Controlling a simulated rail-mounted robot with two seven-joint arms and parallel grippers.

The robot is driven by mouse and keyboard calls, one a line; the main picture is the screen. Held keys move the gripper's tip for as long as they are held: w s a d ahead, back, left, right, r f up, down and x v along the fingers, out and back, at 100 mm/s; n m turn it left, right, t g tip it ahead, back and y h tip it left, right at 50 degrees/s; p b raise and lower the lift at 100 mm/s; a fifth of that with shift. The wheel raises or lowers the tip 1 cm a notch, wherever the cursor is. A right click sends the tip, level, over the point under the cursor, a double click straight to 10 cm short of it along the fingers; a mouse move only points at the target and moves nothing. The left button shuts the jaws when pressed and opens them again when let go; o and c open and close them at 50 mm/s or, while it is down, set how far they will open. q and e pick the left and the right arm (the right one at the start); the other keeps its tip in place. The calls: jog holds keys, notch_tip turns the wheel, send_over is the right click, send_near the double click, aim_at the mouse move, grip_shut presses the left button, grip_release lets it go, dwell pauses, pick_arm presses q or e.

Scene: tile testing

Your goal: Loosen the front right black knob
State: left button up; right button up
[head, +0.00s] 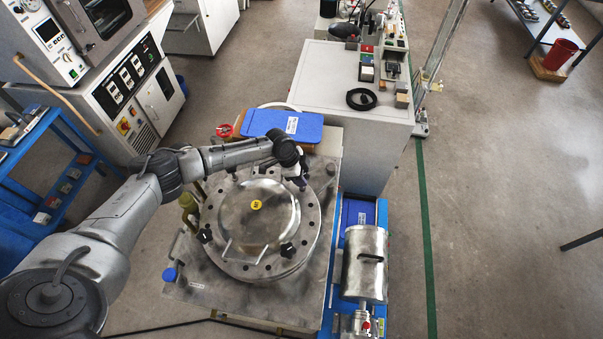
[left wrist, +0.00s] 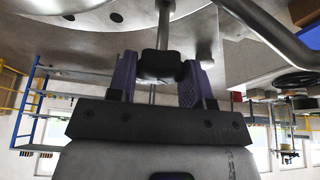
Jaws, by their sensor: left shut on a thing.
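The round steel lid (head: 245,205) sits on a metal bench, with bolt holes around its flange and a yellow label in its middle. A black knob (head: 288,250) shows at its near right rim and another black knob (head: 205,236) at its near left. My left gripper (head: 299,182) is at the lid's far right rim, its fingers partly hidden by the wrist. In the left wrist view its purple fingers (left wrist: 157,75) are shut on a black knob (left wrist: 158,65) on a metal rod. That knob is hidden in the head view. My right gripper is not in view.
A bent metal bar (left wrist: 268,32) passes close to the right of the held knob. A blue case (head: 282,125) lies behind the lid. A steel cylinder (head: 364,265) stands to the right.

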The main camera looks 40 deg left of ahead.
pick_arm(q)
jog(key=n+y+p, duration=0.1)
jog(key=n+p, duration=0.2)
jog(key=p, duration=0.1)
jog(key=n+t+y+p, duration=0.1)
jog(key=n+p, duration=0.3)
jog(key=n+y+p, duration=0.1)
jog(key=n+p, duration=0.2)
jog(key=p, duration=0.1)
jog(key=shift+s+d+r+t+p, duration=0.1)
jog(key=shift+d+r+t+p, duration=0.2)
jog(key=shift+t, duration=0.1)
jog(key=shift+n+y+p, duration=0.4)
jog(key=shift+n, duration=0.2)
jog(key=n+y+p, duration=0.1)
jog(key=n+p, duration=0.1)
jog(key=n, duration=0.1)
jog(key=shift+f, duration=0.15)
jog(key=shift+f+n+g+y+p, duration=0.1)
jog(key=shift+n+g+y+p, duration=0.35)
jog(key=shift+n, duration=1.15)
jog(key=shift+t+y, duration=0.25)
jog(key=o, duration=0.9)
jog(key=shift+a, duration=0.1)
